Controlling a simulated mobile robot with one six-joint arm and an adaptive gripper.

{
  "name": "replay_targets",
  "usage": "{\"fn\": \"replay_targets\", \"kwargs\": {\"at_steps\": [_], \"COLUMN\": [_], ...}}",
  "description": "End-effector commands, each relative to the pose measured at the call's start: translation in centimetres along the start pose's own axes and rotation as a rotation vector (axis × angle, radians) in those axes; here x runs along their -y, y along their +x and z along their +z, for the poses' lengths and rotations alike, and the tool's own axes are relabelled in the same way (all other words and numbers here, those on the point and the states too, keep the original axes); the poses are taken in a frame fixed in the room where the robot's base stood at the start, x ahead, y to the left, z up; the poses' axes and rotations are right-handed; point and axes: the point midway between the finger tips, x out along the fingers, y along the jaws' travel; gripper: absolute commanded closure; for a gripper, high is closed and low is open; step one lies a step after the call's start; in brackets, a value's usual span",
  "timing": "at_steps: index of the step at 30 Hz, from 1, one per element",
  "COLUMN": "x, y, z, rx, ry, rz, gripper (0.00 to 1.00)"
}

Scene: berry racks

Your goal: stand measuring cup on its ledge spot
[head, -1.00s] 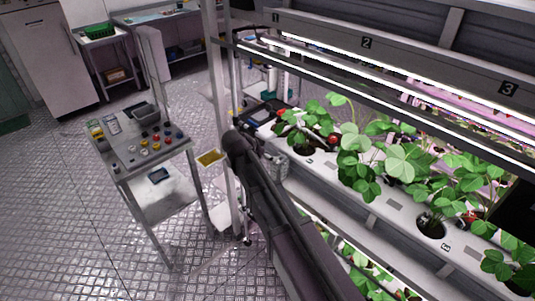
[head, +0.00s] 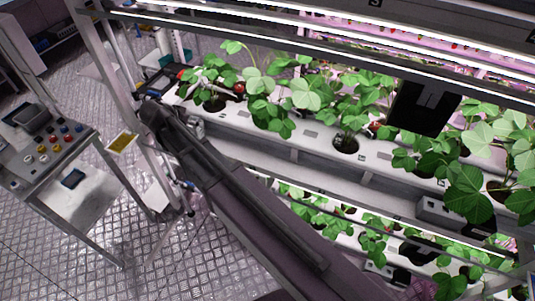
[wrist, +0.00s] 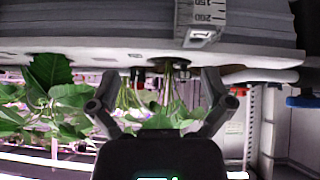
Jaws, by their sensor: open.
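A pale strip with scale marks reading 150 and 200 (wrist: 205,14) shows at the top edge of the wrist view, against the white planting channel (wrist: 120,48). I cannot tell whether this strip belongs to the measuring cup. No measuring cup can be made out for certain in the head view, and its ledge spot cannot be identified. My dark arm crosses the head view in front of the rack.
Leafy strawberry plants (head: 300,92) grow along the rack's white channel (head: 270,148), with a lower tier below. A trolley (head: 45,150) with coloured knobs or jars stands at the left. A yellow card (head: 122,142) is beside it. Tread-plate floor (head: 105,225) is open at left.

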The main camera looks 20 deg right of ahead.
Motion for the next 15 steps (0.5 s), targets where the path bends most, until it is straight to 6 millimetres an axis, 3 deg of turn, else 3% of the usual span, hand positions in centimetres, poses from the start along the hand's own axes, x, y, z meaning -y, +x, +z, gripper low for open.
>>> {"fn": "replay_targets", "kwargs": {"at_steps": [1,6,15], "x": [-2.0,-7.9,-18.0], "y": [0.7,3.0,5.3], "z": [-0.1,0.0,1.5], "rx": [0.030,0.160,0.401], "ry": [-0.021,-0.127,-0.321], "rz": [0.013,0.034,-0.020], "gripper": [0.00,0.00,0.00]}}
